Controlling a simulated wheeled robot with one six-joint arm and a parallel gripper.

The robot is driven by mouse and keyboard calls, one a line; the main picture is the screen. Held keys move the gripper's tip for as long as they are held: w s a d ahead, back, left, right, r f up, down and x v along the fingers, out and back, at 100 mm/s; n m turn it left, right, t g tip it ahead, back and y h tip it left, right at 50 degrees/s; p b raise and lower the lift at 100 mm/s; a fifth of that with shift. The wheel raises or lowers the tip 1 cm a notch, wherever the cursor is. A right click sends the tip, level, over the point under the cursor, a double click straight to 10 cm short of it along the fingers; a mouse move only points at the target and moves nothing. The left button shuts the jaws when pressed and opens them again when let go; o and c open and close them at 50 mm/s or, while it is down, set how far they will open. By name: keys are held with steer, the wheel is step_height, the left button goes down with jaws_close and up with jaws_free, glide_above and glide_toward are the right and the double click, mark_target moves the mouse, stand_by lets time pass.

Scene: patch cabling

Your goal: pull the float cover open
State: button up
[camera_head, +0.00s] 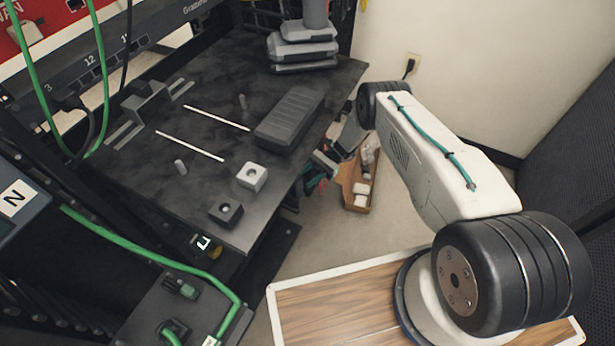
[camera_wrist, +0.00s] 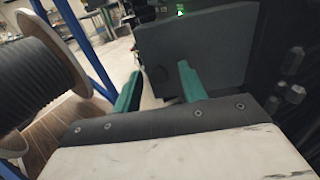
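My gripper (camera_head: 322,168) is just off the right edge of the dark worktop in the head view, partly hidden by the edge and my wrist. In the wrist view its two teal fingers (camera_wrist: 158,88) stand apart with nothing visible between them. A flat dark grey panel (camera_wrist: 218,45) stands beyond the fingers; the right finger overlaps it in the picture, and I cannot tell whether they touch. I cannot say for sure which thing is the float cover. A dark oblong ribbed case (camera_head: 290,120) lies closed on the worktop near its right edge.
The dark worktop (camera_head: 125,185) holds a light block (camera_head: 251,177), a black block (camera_head: 226,211), two white rods and a grey stacked stand (camera_head: 303,48). A cardboard box (camera_head: 357,190) is on the floor. A dark spool (camera_wrist: 35,80) is at left in the wrist view. Green cables hang at left.

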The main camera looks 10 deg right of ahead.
steer(key=v, duration=0.8)
stand_by(0.4)
